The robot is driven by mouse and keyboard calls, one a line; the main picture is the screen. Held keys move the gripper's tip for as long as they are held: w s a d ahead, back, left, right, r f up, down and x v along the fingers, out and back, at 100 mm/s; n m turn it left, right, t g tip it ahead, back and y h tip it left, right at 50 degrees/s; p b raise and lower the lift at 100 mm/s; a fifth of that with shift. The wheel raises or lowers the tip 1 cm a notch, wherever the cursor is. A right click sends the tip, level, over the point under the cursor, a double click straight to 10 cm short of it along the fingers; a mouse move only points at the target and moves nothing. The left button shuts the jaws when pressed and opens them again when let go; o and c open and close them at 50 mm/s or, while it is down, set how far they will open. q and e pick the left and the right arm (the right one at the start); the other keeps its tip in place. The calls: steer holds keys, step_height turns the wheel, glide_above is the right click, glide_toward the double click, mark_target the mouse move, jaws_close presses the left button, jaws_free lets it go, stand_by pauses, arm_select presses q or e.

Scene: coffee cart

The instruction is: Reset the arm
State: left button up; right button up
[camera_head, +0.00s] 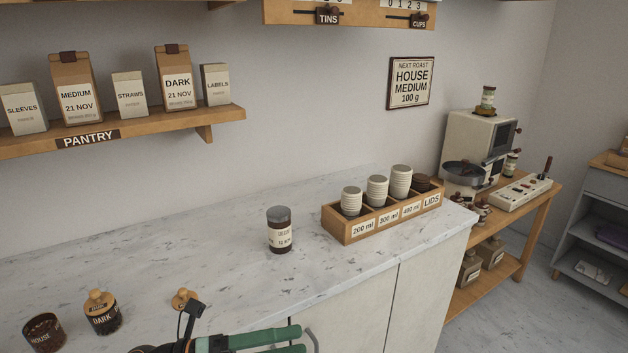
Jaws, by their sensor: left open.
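My left gripper (301,340) is at the bottom edge of the head view, low in front of the counter (170,270). Its two green fingers point right and are apart, with nothing seen between them. The lower finger is partly cut off by the frame. My right gripper is not in view.
A dark-lidded jar (279,231) stands mid-counter, left of a wooden cup holder (352,236). Jars labelled HOUSE (43,331) and DARK (102,314) stand front left. The pantry shelf (150,127) hangs above. A coffee machine (478,142) stands right. Counter around the middle jar is clear.

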arm_select(q)
steer(key=a+f+n+t+y, duration=0.55)
steer(key=f+n+y, duration=0.2)
steer(key=n, duration=0.65)
steer(key=a+f+n+t+y, duration=0.4)
steer(key=f+n+t+y, duration=0.3)
steer(key=n, duration=0.7)
steer(key=s+a+f+n+g+y, duration=0.1)
steer(key=s+f+n, duration=0.4)
steer(key=f, duration=0.5)
steer(key=shift+s+a+f+g+p, duration=0.15)
steer(key=shift+s+a+g+p, duration=0.2)
steer(key=shift+s+a+g, duration=0.65)
steer(key=s+f+n+g, duration=0.1)
steer(key=s+f, duration=0.1)
steer(key=s+f+n+g+y, duration=0.1)
steer(key=s+f, duration=0.1)
steer(key=s+f+n+g, duration=0.1)
steer(key=s+f, duration=0.1)
steer(key=s, duration=0.1)
steer(key=shift+s+g, duration=0.1)
steer(key=shift+g, duration=0.25)
